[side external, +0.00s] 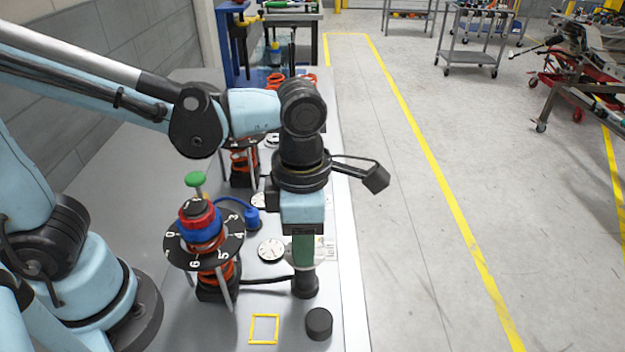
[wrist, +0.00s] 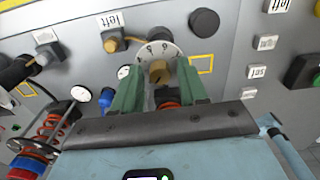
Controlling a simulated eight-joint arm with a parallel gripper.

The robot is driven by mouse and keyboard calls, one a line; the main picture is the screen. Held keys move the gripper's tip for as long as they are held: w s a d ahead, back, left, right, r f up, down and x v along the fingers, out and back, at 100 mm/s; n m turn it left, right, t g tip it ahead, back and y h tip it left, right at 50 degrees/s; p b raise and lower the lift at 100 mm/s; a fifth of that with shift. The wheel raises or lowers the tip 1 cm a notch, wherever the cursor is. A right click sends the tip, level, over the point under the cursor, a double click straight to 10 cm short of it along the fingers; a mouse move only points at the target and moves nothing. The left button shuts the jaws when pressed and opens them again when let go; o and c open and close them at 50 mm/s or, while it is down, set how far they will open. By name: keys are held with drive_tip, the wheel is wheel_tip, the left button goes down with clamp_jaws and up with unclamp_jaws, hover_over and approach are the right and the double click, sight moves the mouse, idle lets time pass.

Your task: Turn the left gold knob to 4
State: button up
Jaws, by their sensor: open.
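A gold knob (wrist: 158,72) sits at the centre of a pale numbered dial (wrist: 157,50) in the wrist view. The dial's numerals are too small to read surely. My gripper (wrist: 156,78) has its green fingers open, one on each side of this knob; I cannot tell whether they touch it.
A spring post with a black numbered disc (side external: 236,243) stands left of my gripper. A small round gauge (side external: 271,249) lies between them. A black cylinder (side external: 319,323) and a yellow square outline (side external: 264,315) are in front. The panel's right edge is close to my gripper.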

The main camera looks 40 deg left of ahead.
clamp_jaws()
drive_tip(key=m, duration=1.2)
drive_tip(key=shift+m, duration=2)
unclamp_jaws()
